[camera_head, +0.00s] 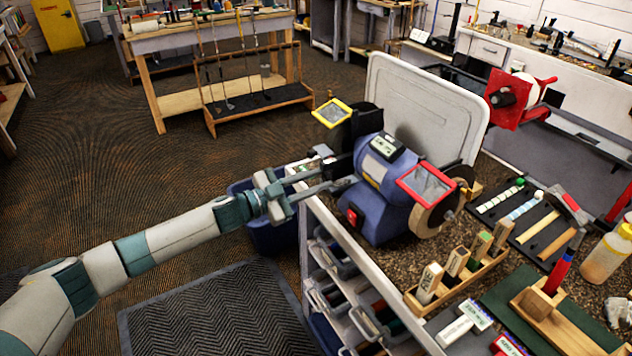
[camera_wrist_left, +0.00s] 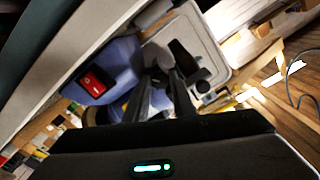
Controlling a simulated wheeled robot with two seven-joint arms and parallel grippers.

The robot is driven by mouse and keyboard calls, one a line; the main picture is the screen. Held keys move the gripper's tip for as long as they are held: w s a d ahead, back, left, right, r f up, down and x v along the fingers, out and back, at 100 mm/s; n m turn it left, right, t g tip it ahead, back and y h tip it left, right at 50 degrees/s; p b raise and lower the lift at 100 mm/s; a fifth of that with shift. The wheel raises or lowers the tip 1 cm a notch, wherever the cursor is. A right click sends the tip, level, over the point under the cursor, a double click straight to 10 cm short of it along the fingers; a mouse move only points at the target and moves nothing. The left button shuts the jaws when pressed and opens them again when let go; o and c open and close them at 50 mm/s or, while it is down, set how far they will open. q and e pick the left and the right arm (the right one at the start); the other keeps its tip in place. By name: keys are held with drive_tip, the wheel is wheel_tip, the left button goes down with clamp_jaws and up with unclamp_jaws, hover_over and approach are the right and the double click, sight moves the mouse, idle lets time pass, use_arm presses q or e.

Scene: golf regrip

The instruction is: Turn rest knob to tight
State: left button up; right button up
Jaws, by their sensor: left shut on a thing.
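A blue bench grinder (camera_head: 383,180) with a red switch stands on the bench; its body (camera_wrist_left: 118,70) and red switch (camera_wrist_left: 95,82) also show in the left wrist view. My left gripper (camera_head: 340,173) reaches in from the left to the grinder's near-left end, below the yellow-framed eye shield (camera_head: 331,113). Its fingers (camera_wrist_left: 162,68) are close together at the dark tool-rest parts, shut on the small rest knob. The knob itself is mostly hidden between the fingertips, and its turn position cannot be read. My right gripper is out of view.
A red-framed shield (camera_head: 427,183) covers the grinder's other wheel. A pale tray (camera_head: 425,100) stands upright behind it. A wooden block rack (camera_head: 460,275), hammers and a bottle (camera_head: 608,255) crowd the bench at right. Drawers (camera_head: 340,300) lie below its edge; the floor at left is open.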

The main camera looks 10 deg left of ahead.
use_arm(q)
drive_tip(key=o, duration=1.1)
drive_tip(key=shift+c, duration=0.2)
drive_tip(key=shift+s+a, duration=0.1)
drive_tip(key=shift+a, duration=0.05)
drive_tip(key=b+v, duration=0.5)
drive_tip(key=v, duration=1.2)
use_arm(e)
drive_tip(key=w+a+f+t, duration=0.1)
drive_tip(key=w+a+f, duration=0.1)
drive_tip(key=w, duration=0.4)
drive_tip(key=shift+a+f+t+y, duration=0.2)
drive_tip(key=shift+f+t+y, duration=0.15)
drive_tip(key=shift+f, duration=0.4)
use_arm(q)
drive_tip(key=shift+c, duration=0.2)
